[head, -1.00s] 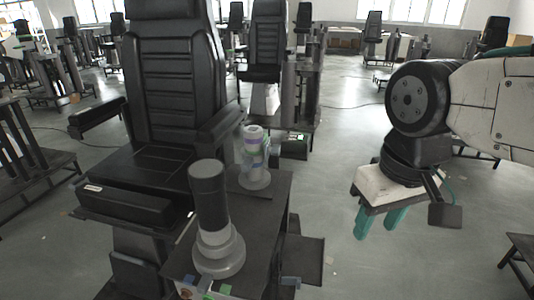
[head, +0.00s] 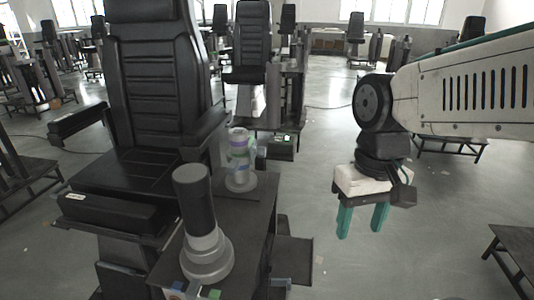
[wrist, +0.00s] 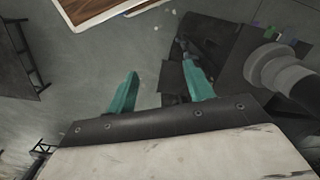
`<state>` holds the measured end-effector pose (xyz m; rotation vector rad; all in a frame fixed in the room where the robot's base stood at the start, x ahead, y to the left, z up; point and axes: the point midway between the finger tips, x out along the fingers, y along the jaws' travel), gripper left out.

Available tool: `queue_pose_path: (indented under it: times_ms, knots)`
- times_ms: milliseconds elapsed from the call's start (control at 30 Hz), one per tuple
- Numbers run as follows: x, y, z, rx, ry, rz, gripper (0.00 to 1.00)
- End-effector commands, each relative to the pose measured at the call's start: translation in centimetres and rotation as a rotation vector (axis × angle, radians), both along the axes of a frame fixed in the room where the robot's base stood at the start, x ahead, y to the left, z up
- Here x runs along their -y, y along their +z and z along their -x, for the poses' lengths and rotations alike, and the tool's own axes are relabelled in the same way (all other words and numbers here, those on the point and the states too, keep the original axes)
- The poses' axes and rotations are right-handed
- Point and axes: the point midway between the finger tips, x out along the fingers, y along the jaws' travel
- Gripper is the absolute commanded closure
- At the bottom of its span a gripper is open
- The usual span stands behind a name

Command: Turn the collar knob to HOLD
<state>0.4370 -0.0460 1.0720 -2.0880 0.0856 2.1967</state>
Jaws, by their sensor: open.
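A lift column with a dark upright cylinder (head: 195,198) on a grey stepped collar (head: 206,258) stands at the front of a dark stand (head: 240,225). A second, shorter column with clear, purple and green bands (head: 239,160) stands farther back on the same stand. I cannot read any HOLD mark. My gripper (head: 361,221) has two teal fingers, is open and empty, points down, and hangs over bare floor right of the stand. In the wrist view, my open fingers (wrist: 160,92) are apart from the grey collar (wrist: 281,74), which lies to the right.
A black seat (head: 150,95) with armrests stands left of the stand. Coloured tabs (head: 192,291) lie at the stand's front edge. A low dark table (head: 515,255) is at the right. The floor between stand and table is clear.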

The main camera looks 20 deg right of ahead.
Motion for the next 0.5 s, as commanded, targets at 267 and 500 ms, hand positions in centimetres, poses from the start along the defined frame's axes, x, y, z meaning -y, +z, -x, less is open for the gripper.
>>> queue_pose_path:
  times_ms: [267,500]
  knots:
    - [-2.0,-3.8,-5.0,-0.257,-0.267,-0.340,0.48]
    - [-3.3,-6.2,-11.9,-0.382,-0.537,-0.730,0.48]
